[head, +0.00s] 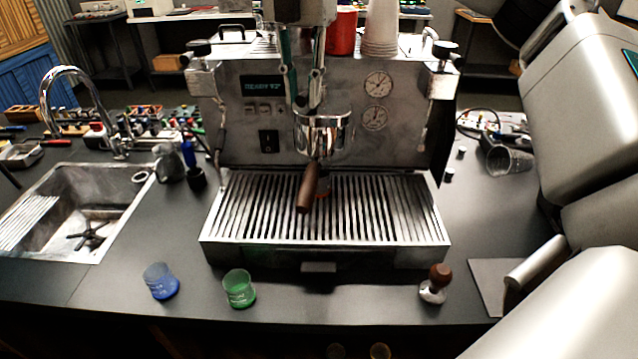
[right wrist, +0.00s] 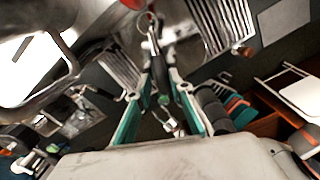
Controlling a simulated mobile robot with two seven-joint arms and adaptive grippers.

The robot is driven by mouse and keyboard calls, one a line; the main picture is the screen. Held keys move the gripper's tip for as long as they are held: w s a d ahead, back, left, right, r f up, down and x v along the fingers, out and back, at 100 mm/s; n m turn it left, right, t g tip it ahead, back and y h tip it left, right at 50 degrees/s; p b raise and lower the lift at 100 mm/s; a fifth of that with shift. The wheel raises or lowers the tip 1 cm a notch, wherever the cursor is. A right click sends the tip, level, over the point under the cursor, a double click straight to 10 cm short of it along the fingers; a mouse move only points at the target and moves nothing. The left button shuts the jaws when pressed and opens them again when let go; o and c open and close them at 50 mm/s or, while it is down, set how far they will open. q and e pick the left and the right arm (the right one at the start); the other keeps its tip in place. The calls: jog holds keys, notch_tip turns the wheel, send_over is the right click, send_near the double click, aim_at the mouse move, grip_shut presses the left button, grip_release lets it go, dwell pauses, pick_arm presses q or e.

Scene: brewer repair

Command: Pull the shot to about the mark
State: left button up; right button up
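The espresso machine (head: 400,150) stands on the counter with its display lit and reading READY. A portafilter with a brown wooden handle (head: 308,188) sits under the chrome group head (head: 323,135). A small reddish thing (head: 324,186), perhaps a glass, is mostly hidden behind the handle on the drip tray (head: 225,225). My right gripper (head: 305,100) points down above the group head. In the right wrist view (right wrist: 160,90) its teal-padded fingers stand apart, with a dark lever-like piece (right wrist: 160,72) between them. I see no liquid flow. My left gripper is not in view.
A blue glass (head: 160,281), a green glass (head: 239,288) and a wooden-topped tamper (head: 434,284) stand along the counter's front. The sink (head: 110,215) is at left. A red container (head: 341,32) and stacked paper cups (head: 381,30) stand on top of the machine.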

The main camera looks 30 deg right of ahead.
jog(key=s+d+n, duration=0.1)
jog(key=n, duration=0.1)
jog(key=s+d+n, duration=0.1)
jog(key=n, duration=0.1)
jog(key=shift+s+d, duration=0.1)
jog(key=shift+d, duration=0.05)
jog(key=shift+s+d+n, duration=0.3)
jog(key=shift+d+n, duration=0.35)
jog(key=shift+n, duration=0.5)
jog(key=shift+s+d+n, duration=0.3)
jog(key=shift+d+n, duration=0.35)
jog(key=shift+n, duration=0.5)
jog(key=o, duration=0.4)
jog(key=shift+r, duration=0.1)
notch_tip(320, 180, up, 7)
